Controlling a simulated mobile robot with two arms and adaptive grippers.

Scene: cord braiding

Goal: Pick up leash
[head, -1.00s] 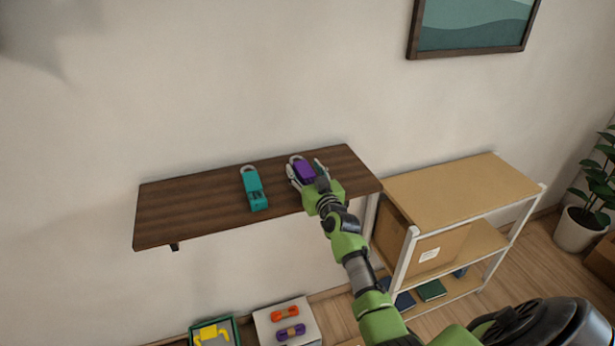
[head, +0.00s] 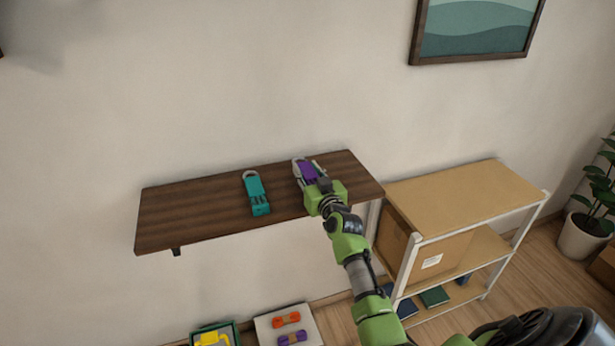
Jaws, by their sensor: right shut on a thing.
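A purple leash (head: 308,172) with a pale loop at its far end is at the right part of the dark wooden wall shelf (head: 190,213). My right gripper (head: 307,173) is shut on the purple leash, with its fingers along both sides. Whether the leash still touches the shelf, I cannot tell. A teal leash (head: 256,193) with a pale loop lies on the shelf to the left, apart from the gripper. My left gripper is not in view.
A shelving unit (head: 465,190) with a cardboard box and books stands right of the wall shelf. Below are an orange bundle (head: 286,319) and a purple bundle (head: 292,338) on a pale surface, beside a green bin (head: 229,327). The wall shelf's left part is clear.

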